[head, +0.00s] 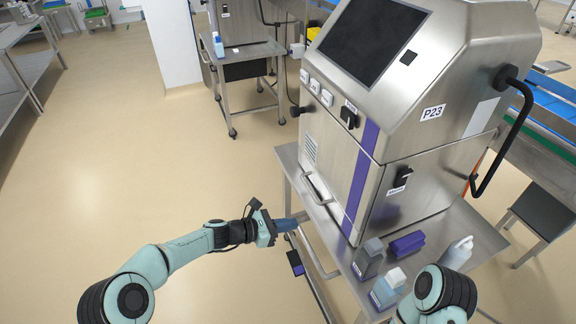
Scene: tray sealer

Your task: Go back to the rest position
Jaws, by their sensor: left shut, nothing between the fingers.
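My left gripper (288,224) is shut and empty, its blue fingers pointing right. It is over the left edge of the steel stand below the tray sealer (400,110). My left arm reaches in from the bottom left. Part of my right arm shows at the bottom right, but its gripper is not in view.
On the stand (340,245) are a grey container (368,260), a light-blue bottle (386,290), a purple block (407,245) and a white bottle (457,253). A steel cart (243,52) stands behind. The floor (120,150) at left is clear.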

